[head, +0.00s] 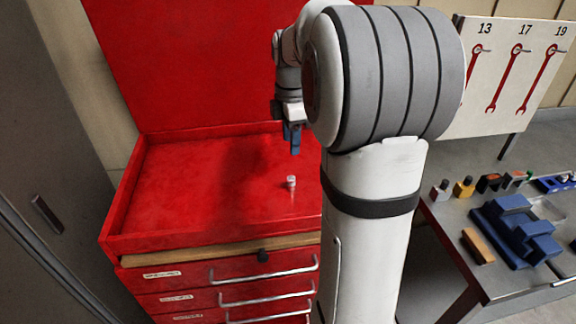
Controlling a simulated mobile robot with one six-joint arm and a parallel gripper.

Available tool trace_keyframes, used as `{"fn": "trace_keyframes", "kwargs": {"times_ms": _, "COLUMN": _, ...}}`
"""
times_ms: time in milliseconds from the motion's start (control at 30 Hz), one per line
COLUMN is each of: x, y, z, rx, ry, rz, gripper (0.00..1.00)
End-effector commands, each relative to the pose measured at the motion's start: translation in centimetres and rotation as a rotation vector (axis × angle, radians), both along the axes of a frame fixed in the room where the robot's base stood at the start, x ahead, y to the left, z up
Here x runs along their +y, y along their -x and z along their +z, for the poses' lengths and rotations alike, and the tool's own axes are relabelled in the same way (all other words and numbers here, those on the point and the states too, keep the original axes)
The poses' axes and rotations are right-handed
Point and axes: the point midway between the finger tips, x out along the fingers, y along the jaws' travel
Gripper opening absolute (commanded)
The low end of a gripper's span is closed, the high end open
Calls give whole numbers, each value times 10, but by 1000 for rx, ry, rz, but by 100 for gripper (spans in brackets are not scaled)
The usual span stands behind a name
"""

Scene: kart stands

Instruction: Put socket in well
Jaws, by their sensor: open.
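The socket (291,183) is a small pale cylinder with a reddish band. It appears to stand upright on the red floor of the well (190,190), the shallow recessed top of the red tool chest, right of the well's middle. A faint light reflection shows on the floor just below it. My gripper (293,150) has blue fingers pointing down. It is open and empty above the socket in the picture, with a visible gap between them. My arm hides the right part of the well.
The red lid (190,60) stands up behind the well. Closed drawers with metal handles (265,271) are below its front edge. At right, a metal table (510,280) carries blue blocks (515,230) and several small items. A wrench board (510,80) stands behind it.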

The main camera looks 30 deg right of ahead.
Motion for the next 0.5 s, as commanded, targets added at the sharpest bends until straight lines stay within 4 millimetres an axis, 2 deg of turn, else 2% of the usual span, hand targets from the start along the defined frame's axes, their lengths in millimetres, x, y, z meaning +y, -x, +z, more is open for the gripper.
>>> {"fn": "trace_keyframes", "kwargs": {"times_ms": 167, "x": 33, "y": 31, "z": 6, "rx": -44, "ry": 4, "rz": -228, "gripper": 43}}
{"fn": "trace_keyframes", "kwargs": {"times_ms": 300, "x": 69, "y": 73, "z": 3, "rx": -99, "ry": -11, "rz": -531, "gripper": 43}}
{"fn": "trace_keyframes", "kwargs": {"times_ms": 500, "x": 109, "y": 135, "z": -14, "rx": -171, "ry": -77, "rz": -969, "gripper": 43}}
